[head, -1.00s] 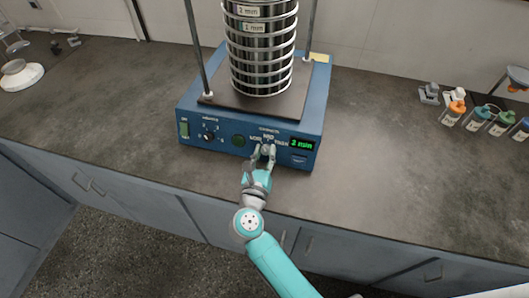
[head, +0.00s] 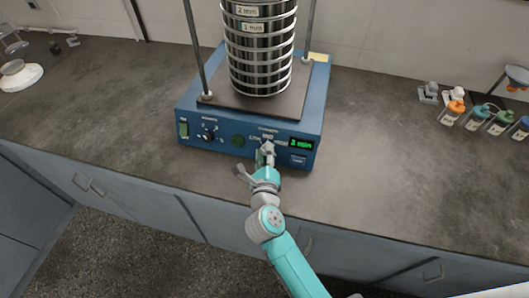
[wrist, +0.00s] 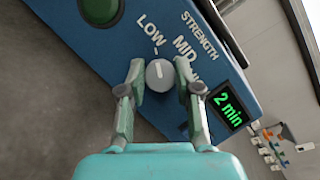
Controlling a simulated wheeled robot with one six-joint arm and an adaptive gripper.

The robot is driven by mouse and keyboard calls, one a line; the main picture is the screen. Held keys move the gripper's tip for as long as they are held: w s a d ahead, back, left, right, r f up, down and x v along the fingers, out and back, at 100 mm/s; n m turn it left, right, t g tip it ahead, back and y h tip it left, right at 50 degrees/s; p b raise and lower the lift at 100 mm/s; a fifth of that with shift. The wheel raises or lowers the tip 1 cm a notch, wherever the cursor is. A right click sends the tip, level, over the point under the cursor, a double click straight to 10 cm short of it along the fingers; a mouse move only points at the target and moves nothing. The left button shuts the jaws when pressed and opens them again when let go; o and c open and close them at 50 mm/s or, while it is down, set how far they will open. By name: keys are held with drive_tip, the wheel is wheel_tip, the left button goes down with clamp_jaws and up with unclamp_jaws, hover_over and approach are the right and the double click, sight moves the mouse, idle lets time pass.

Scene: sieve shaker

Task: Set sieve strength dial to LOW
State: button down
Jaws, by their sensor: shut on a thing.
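The blue sieve shaker (head: 230,165) stands on the counter, its front panel facing me. In the wrist view its strength dial (wrist: 160,76) is a grey round knob with a pale pointer line. The line points up, toward the tick under the LOW label (wrist: 150,28); the MID label (wrist: 184,48) is to its right. My gripper (wrist: 160,78) has one finger on each side of the dial and is shut on it. In the head view my gripper (head: 266,151) hides most of the dial and part of its labels.
A green display (head: 300,143) reading 2 min is right of the dial. A green round button (head: 238,141) and another knob (head: 208,135) are to the left. A sieve stack (head: 260,50) stands on the shaker. Small bottles (head: 475,118) stand far right; the counter between is clear.

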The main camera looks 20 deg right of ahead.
idle(0.4)
drive_tip(key=c, duration=0.8)
unclamp_jaws()
drive_tip(key=v, duration=1.2)
